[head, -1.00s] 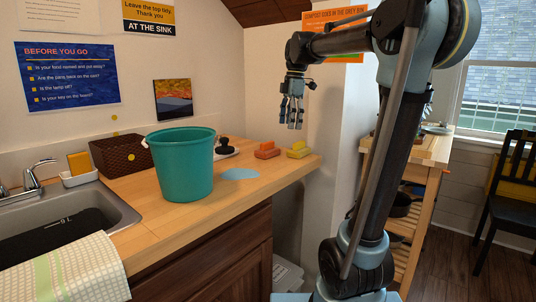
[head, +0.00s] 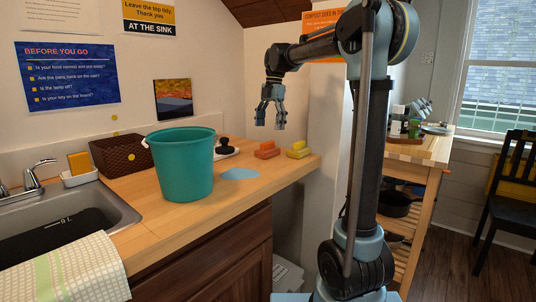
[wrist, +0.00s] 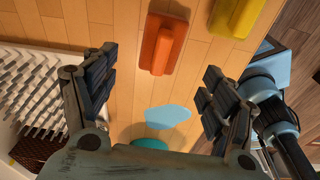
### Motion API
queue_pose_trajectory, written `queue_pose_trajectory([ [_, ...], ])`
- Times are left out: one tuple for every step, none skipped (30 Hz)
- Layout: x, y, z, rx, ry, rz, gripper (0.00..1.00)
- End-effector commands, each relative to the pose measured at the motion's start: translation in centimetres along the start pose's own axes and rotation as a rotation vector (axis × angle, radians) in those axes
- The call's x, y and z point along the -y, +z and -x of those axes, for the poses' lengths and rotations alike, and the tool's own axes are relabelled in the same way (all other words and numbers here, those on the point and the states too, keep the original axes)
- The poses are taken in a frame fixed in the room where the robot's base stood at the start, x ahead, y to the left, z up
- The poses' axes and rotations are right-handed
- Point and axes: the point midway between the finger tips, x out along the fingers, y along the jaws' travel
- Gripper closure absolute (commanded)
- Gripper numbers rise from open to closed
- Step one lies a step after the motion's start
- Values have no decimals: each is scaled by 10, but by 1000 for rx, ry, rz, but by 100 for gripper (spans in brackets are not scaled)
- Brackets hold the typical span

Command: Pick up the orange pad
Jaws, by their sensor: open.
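The orange pad (head: 267,150) lies on the wooden counter behind the teal bucket, a block with a raised grip on top. In the wrist view the orange pad (wrist: 163,45) shows at the top centre, beyond and between my fingertips. My gripper (head: 270,122) points down, open and empty, above the counter over the orange pad. In the wrist view its two fingers (wrist: 155,85) are spread wide and touch nothing.
A yellow pad (head: 299,149) lies just right of the orange one. The teal bucket (head: 182,165) stands in front to the left. A black-handled item (head: 224,147) and a brown basket (head: 121,155) are behind it. A flat blue patch (head: 240,174) lies nearer the counter edge.

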Motion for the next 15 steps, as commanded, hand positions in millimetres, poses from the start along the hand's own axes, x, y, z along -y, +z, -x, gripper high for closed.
queue_pose_trajectory([
  [0, 0, -10, 0, 0, 0, 22],
  [0, 0, -15, 0, 0, 0, 22],
  [0, 0, -22, 0, 0, 0, 22],
  [0, 0, -26, 0, 0, -1, 22],
  [0, 0, -30, 0, 0, -1, 22],
  [0, 0, -36, 0, 0, -1, 22],
  [0, 0, -39, 0, 0, -1, 22],
  [0, 0, -42, 0, 0, -1, 22],
  [0, 0, -45, 0, 0, -1, 22],
  [0, 0, -47, 0, 0, -1, 22],
  [0, 0, -48, 0, 0, -1, 22],
  [0, 0, -49, 0, 0, -1, 22],
  [0, 0, -50, 0, 0, -1, 22],
  [0, 0, -52, 0, 0, -1, 22],
  [0, 0, -54, 0, 0, -1, 22],
])
